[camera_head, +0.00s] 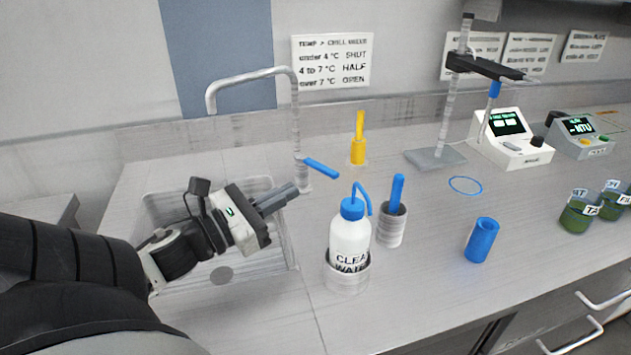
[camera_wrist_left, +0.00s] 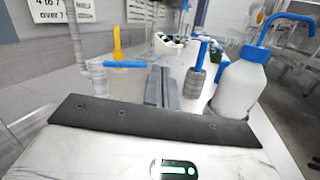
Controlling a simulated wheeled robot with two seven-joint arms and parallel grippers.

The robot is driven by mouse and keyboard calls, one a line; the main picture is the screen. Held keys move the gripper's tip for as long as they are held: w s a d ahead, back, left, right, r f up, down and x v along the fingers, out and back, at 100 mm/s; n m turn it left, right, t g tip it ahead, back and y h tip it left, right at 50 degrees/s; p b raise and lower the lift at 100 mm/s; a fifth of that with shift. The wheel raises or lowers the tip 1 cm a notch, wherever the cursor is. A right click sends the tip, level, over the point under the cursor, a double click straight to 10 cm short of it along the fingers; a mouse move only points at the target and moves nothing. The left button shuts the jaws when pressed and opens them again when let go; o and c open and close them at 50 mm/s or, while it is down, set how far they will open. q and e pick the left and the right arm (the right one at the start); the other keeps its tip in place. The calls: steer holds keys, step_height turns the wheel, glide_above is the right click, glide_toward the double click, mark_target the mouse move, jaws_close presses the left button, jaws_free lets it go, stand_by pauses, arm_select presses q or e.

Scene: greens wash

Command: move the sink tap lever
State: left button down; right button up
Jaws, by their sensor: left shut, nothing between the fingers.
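The sink tap (camera_head: 297,130) is a pale pipe that rises behind the sink and arches left over the basin. Its blue lever (camera_head: 322,168) sticks out to the right from the base of the pipe. In the left wrist view the lever (camera_wrist_left: 126,64) lies to the left of my fingers. My left gripper (camera_head: 292,190) is shut and empty over the right side of the sink, its fingertips a little short of the lever and in front of it, apart from it. It also shows in the left wrist view (camera_wrist_left: 161,78). My right gripper is out of view.
A white wash bottle (camera_head: 349,240) stands in a holder right of the sink (camera_head: 285,245). Beside it is a grey cup (camera_head: 391,226) with a blue-handled tool. A yellow object (camera_head: 358,148) stands behind the lever. A blue cylinder (camera_head: 481,240) stands further right.

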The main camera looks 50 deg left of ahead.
arm_select(q)
steer(key=s+a+f+n+g+y, duration=0.1)
steer(key=s+a+f+n+y, duration=0.2)
steer(key=s, duration=0.1)
steer(key=p, duration=0.1)
glide_toward(322, 172)
steer(key=w, duration=0.5)
steer(key=shift+w+r, duration=0.15)
steer(key=shift+r, duration=0.1)
steer(key=shift+w+f, duration=0.1)
steer(key=shift+w, duration=0.7)
